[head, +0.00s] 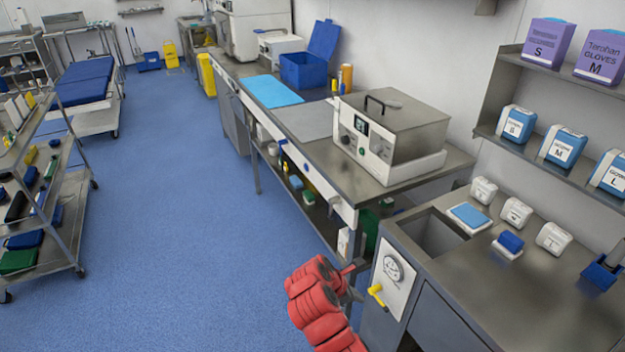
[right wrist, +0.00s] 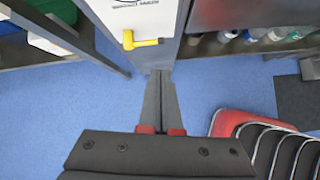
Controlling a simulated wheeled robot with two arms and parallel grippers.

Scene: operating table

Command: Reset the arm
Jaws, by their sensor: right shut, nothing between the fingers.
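My right arm (head: 322,305) is red and reaches up from the bottom of the head view. My right gripper (head: 352,278) is at its far end, low beside the left side of the sink cabinet. In the right wrist view the right gripper (right wrist: 161,76) is shut, with its two grey fingers together and nothing held. Its fingertips point toward the foot of a white panel (right wrist: 142,18) with a yellow handle (right wrist: 140,41). That yellow handle also shows in the head view (head: 376,293). My left gripper is in neither view.
A long metal bench (head: 330,153) carries a white-and-steel device (head: 388,135) and a blue bin (head: 303,70). The steel sink counter (head: 500,275) stands to the right, close to my right arm. A shelved trolley (head: 60,240) stands at left. Blue floor (head: 190,220) between is clear.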

